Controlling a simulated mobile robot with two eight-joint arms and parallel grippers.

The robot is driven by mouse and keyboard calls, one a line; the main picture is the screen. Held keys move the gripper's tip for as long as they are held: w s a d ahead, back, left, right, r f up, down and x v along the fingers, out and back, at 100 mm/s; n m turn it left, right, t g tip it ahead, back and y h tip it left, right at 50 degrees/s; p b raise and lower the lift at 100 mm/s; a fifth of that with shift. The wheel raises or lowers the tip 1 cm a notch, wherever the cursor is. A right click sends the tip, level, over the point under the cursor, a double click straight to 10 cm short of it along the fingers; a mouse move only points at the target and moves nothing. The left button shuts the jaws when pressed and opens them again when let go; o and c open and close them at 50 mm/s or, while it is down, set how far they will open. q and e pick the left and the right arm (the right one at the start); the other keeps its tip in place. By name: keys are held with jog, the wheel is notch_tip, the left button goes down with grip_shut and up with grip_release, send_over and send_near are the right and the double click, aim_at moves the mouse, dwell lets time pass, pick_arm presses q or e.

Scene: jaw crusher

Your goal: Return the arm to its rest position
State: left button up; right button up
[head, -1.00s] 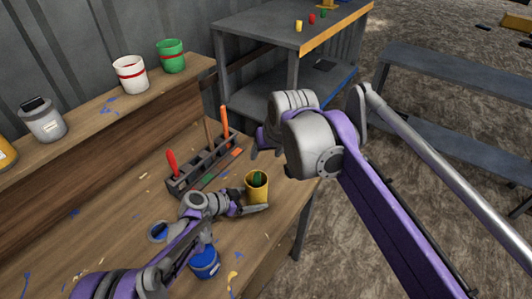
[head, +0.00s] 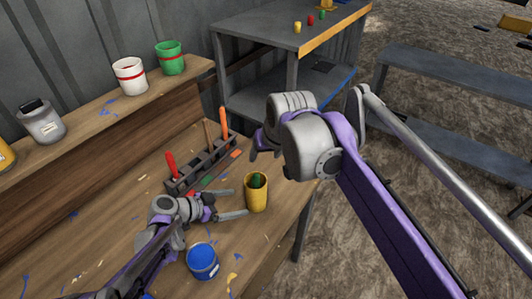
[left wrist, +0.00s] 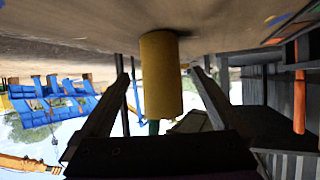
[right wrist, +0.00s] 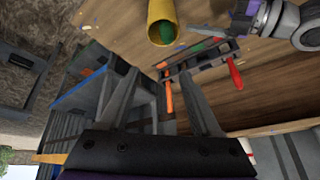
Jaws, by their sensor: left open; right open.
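A yellow cup (head: 257,194) stands upright on the wooden workbench with something dark green inside it. My left gripper (head: 239,202) is open and empty just left of the cup, its fingers pointing towards it. In the left wrist view the cup (left wrist: 161,80) appears upside down, beyond and between the open fingers. My right gripper (head: 265,150) is open and empty above the back right of the bench, partly hidden by its own arm. The right wrist view shows its spread fingers (right wrist: 160,73) with nothing between them.
A tool holder (head: 203,168) with red, brown and orange handles stands behind my left gripper. A blue can (head: 202,261) is close in front of it. White (head: 130,76) and green (head: 170,58) cans stand on the raised shelf. A grey metal table (head: 270,35) is beyond.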

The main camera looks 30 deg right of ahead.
pick_arm(q)
jog(key=shift+v, duration=1.95)
jog(key=s+a+r+n+t+y, duration=0.1)
jog(key=s+a+n+y, duration=0.3)
jog(key=a, duration=0.7)
jog(key=s+a+r+n+t+y, duration=0.1)
jog(key=s+a+n+y, duration=0.3)
jog(key=s+a+n, duration=0.4)
jog(key=s+a+n+t+y, duration=0.3)
jog(key=s+a+n, duration=0.3)
jog(key=a, duration=0.8)
jog(key=s+y, duration=0.1)
jog(key=s, duration=0.2)
jog(key=shift+a+r+p, duration=0.4)
pick_arm(e)
jog(key=s+a+f+n, duration=0.2)
jog(key=s+a+f, duration=0.3)
jog(key=s+f, duration=0.2)
jog(key=s+a+f+n+y, duration=0.1)
jog(key=s+a+f, duration=0.4)
jog(key=s+f, duration=0.3)
notch_tip(320, 180, down, 2)
jog(key=shift+f+n, duration=0.2)
jog(key=shift+n, duration=0.2)
pick_arm(q)
jog(key=shift+s, duration=0.1)
